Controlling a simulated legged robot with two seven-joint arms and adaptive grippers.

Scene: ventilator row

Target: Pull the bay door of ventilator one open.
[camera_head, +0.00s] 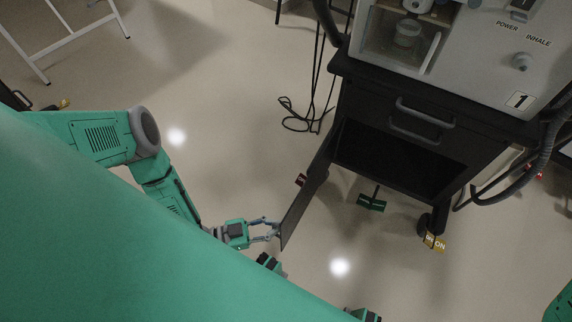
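Ventilator one (519,100), a grey unit marked "1", stands on a black cart at the upper right. Below the cart's drawer is a dark open bay (400,160). The bay door (300,203), a thin dark panel, is swung out from the cart's left side toward me, seen nearly edge-on. My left gripper (276,230) is at the door's near free edge. Its fingers look spread apart, with the tips at or very close to the panel; contact is unclear. My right gripper is not in view.
A black drawer handle (415,120) juts out above the bay. Cables (305,120) hang to the floor left of the cart. A green tag (371,203) and a yellow "ON" tag (436,242) show near the cart's base. The floor left of the door is clear.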

